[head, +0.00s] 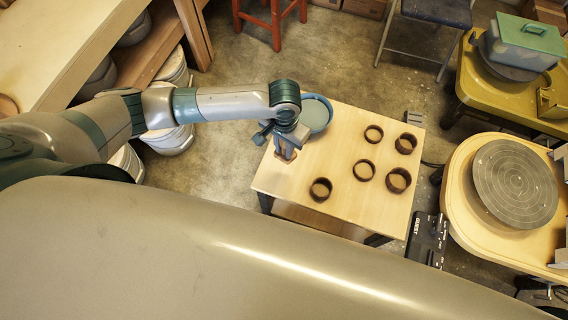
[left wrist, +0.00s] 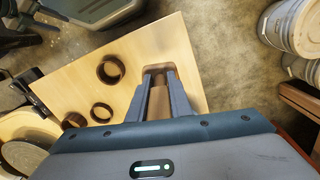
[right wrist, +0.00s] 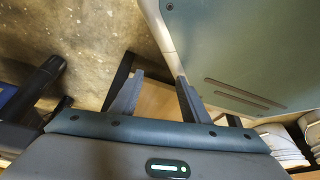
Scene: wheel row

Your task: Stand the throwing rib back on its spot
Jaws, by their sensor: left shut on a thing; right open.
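My left gripper (head: 286,150) is over the left side of the small wooden table (head: 335,205), pointing down. It is shut on a brown piece, which I take for the throwing rib (left wrist: 158,103); the fingers hide most of it. At the fingertips a brown patch shows on or just above the tabletop in the left wrist view. I cannot tell whether the rib touches the table. My right gripper (right wrist: 157,88) is open and empty in the right wrist view, and does not show in the head view.
Several dark brown rings (head: 320,189) stand on the table, right of my left gripper. A blue basin (head: 316,114) is close behind the gripper. A potter's wheel (head: 515,185) stands to the right. Pale buckets (head: 168,140) are on the floor at left.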

